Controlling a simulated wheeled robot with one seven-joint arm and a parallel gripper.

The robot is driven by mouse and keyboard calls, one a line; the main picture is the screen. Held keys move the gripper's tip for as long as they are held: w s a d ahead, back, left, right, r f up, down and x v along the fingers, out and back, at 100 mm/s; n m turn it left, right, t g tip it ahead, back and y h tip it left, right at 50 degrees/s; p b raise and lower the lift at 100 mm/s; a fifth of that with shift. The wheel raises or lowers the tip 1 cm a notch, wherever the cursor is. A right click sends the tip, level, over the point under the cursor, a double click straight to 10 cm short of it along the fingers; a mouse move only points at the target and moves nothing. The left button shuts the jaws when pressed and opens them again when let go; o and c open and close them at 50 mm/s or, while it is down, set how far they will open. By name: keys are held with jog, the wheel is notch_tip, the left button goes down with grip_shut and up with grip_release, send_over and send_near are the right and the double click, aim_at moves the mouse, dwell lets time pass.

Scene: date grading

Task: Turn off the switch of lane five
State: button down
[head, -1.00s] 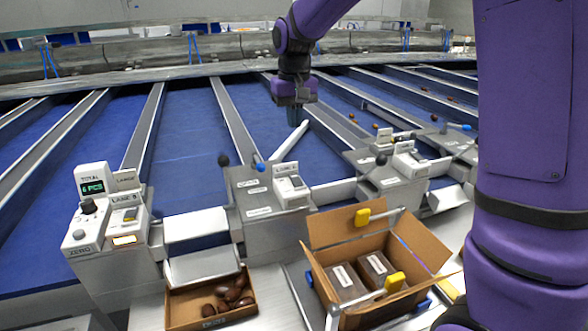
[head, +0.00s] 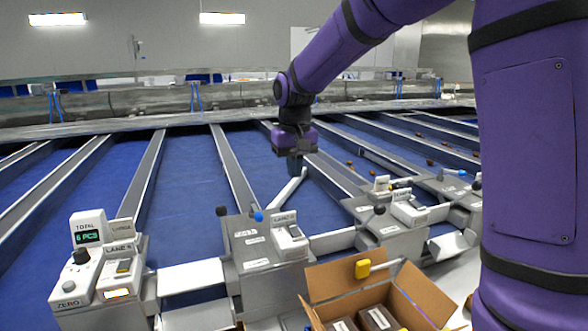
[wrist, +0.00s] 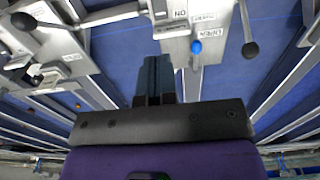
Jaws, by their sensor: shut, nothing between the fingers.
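The lane five switch (head: 123,267) is on a small white box at the left, below a label that appears to read LANE 5. My gripper (head: 294,166) is shut and empty, hanging over the blue lanes behind the middle console, well right of the switch. In the wrist view my closed fingers (wrist: 156,75) point toward a console (wrist: 193,50) with a blue-knobbed lever (wrist: 196,47). I cannot identify the lane five switch in the wrist view.
The middle console (head: 262,250) has black- and blue-knobbed levers and its own white switch box (head: 290,240). Further consoles (head: 392,220) stand to the right. An open cardboard box (head: 333,282) sits in front. The blue lanes have metal dividers.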

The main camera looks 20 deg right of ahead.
notch_tip(320, 180, up, 14)
jog(key=s, duration=0.2)
dwell(0.4)
jog(key=shift+s+f, duration=0.1)
jog(key=s+d+f+t, duration=0.1)
jog(key=s+d+f, duration=0.1)
jog(key=s, duration=0.7)
jog(key=s+d+f+t, duration=0.2)
jog(key=s+f, duration=0.1)
jog(key=s, duration=0.6)
jog(key=s+d+f+t, duration=0.2)
jog(key=s+f, duration=0.1)
jog(key=s, duration=0.7)
jog(key=shift+d, duration=0.25)
